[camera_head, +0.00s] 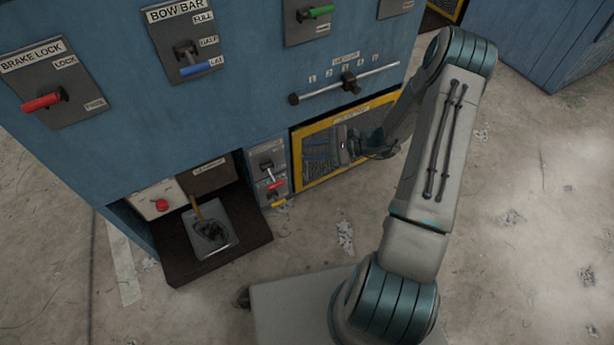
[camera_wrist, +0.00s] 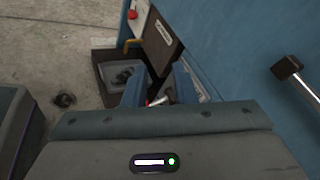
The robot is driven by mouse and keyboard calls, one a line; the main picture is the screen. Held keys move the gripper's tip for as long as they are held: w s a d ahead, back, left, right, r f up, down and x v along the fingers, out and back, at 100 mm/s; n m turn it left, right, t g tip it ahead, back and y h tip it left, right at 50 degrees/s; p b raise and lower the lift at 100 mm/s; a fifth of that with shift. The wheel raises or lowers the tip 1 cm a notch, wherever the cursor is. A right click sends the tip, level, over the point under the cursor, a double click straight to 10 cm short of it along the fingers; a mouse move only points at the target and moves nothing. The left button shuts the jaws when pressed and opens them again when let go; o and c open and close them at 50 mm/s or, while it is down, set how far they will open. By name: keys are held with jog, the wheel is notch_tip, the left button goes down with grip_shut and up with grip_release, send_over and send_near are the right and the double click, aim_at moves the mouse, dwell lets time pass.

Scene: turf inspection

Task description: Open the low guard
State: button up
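The low guard (camera_head: 297,160) is a mesh panel in a yellow frame, low on the blue cabinet, and it looks shut in the head view. My gripper (camera_head: 320,150) is in front of it, pointing left along the cabinet face. My wrist and forearm hide the guard's right part, and I cannot tell whether the gripper touches it. In the wrist view the two blue fingertips of my gripper (camera_wrist: 158,88) stand apart. A small red and silver lever shows beyond the gap, and nothing is clearly held.
Left of the guard is a small switch panel (camera_head: 268,168) with red and yellow handles. A dark open drawer with a metal tray (camera_head: 222,240) juts out further left. Above is a slider rail (camera_head: 380,78). The floor (camera_head: 520,240) at right is clear.

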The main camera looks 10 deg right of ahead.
jog(key=w+d+f+m+t+h+b, duration=0.1)
jog(key=d+f+m+t+b, duration=0.2)
jog(key=f, duration=0.6)
jog(key=w+d+f+m+t+b, duration=0.2)
jog(key=f+m+t, duration=0.25)
jog(key=f, duration=0.35)
jog(key=m+t+h+b, duration=0.3)
jog(key=m+t+h, duration=0.2)
jog(key=m, duration=0.2)
send_near(307, 170)
jog(key=b+x, duration=0.1)
jog(key=x, duration=0.2)
jog(key=b+x, duration=0.1)
jog(key=x, duration=0.3)
jog(key=b+x, duration=0.2)
jog(key=x, duration=0.1)
jog(key=shift+w+f, duration=0.3)
jog(key=shift+f, duration=0.05)
grip_shut()
